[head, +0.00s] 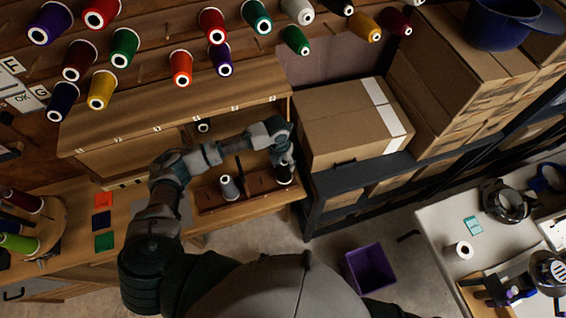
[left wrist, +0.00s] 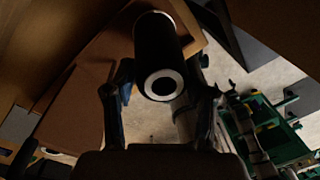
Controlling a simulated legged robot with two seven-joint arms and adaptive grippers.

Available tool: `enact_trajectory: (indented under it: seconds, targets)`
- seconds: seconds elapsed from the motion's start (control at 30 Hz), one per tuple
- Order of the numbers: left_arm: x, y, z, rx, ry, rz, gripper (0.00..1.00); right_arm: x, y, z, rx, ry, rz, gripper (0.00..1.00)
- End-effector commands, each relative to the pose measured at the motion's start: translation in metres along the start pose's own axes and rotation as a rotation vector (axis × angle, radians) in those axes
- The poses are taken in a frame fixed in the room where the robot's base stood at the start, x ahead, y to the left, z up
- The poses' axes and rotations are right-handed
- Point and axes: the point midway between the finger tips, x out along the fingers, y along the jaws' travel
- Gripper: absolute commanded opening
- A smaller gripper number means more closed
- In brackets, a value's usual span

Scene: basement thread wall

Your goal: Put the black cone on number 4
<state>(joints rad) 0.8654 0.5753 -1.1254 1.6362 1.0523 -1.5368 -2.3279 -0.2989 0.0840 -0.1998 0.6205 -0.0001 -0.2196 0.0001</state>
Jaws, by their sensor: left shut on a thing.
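The black cone (head: 285,176) is in my left gripper (head: 283,163), at the right end of the wooden tray (head: 262,201). In the left wrist view the cone (left wrist: 158,45) sits between both fingers of the gripper (left wrist: 163,92), its white-ringed end facing the camera. I cannot tell whether the cone touches the tray. Small white labels (head: 157,128) run along the wooden shelf edge above; their numbers are too small to read, so I cannot pick out number 4. My right gripper is not in view.
A grey cone (head: 229,187) stands in the tray, left of the black cone. A dark cone (head: 204,125) shows under the labelled shelf. Several coloured cones hang on the wall above. A cardboard box (head: 350,125) stands close right, and a purple bin (head: 370,267) on the floor.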

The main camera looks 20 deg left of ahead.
Motion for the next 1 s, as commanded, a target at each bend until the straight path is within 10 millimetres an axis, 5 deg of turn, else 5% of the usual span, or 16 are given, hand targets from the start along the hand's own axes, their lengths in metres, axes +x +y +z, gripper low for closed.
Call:
enact_trajectory:
  seconds: [0.97, 1.0]
  targets:
    - [0.005, 0.004, -0.001, -0.001, 0.000, 0.000, 0.24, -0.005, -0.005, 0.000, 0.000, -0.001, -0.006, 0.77]
    - [0.005, 0.004, -0.001, -0.001, 0.000, 0.000, 0.57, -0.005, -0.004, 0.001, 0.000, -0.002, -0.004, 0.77]
